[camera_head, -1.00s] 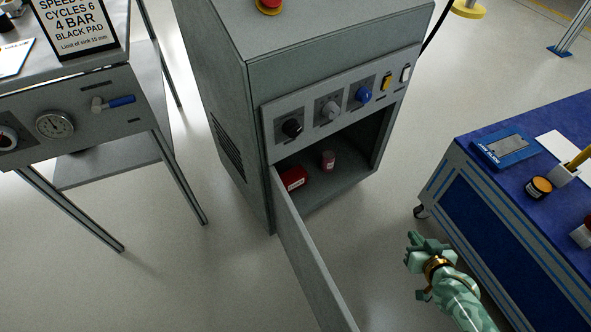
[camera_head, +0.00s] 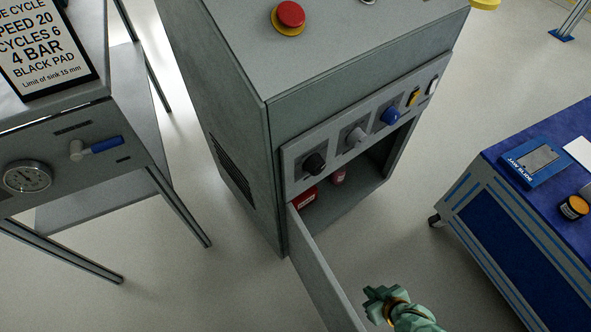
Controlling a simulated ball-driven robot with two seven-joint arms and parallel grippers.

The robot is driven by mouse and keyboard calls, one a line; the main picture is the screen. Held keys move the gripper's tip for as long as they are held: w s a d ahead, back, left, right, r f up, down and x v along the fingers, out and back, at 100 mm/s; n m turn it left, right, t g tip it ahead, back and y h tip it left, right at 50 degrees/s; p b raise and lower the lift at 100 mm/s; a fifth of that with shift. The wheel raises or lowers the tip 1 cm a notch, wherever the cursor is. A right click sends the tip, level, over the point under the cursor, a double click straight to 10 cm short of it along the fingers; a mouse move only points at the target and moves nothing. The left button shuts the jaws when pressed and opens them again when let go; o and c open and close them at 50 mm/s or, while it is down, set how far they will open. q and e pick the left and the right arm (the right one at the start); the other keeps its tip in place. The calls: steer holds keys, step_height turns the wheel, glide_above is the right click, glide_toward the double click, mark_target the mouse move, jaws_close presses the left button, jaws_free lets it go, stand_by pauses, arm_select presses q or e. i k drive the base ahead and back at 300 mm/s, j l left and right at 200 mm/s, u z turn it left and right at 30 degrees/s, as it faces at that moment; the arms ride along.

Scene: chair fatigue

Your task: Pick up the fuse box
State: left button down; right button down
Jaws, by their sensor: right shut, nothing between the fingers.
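A red box with a pale label (camera_head: 306,199), which looks like the fuse box, lies inside the open grey cabinet (camera_head: 362,208), at the left just behind the door hinge. The control panel partly hides it from above. A small red cylinder (camera_head: 338,177) stands behind it to the right. My right gripper (camera_head: 374,293) is shut and empty. It is outside the cabinet, in front of the opening and to the right of the open door (camera_head: 322,272), well apart from the red box. My left gripper is not in view.
A red emergency button (camera_head: 289,17) is on top. A blue-topped trolley (camera_head: 520,205) stands right, a grey bench (camera_head: 95,119) with gauge and sign left. Floor between cabinet and trolley is clear.

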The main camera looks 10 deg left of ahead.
mark_target(309, 196)
steer(key=i+j, duration=0.75)
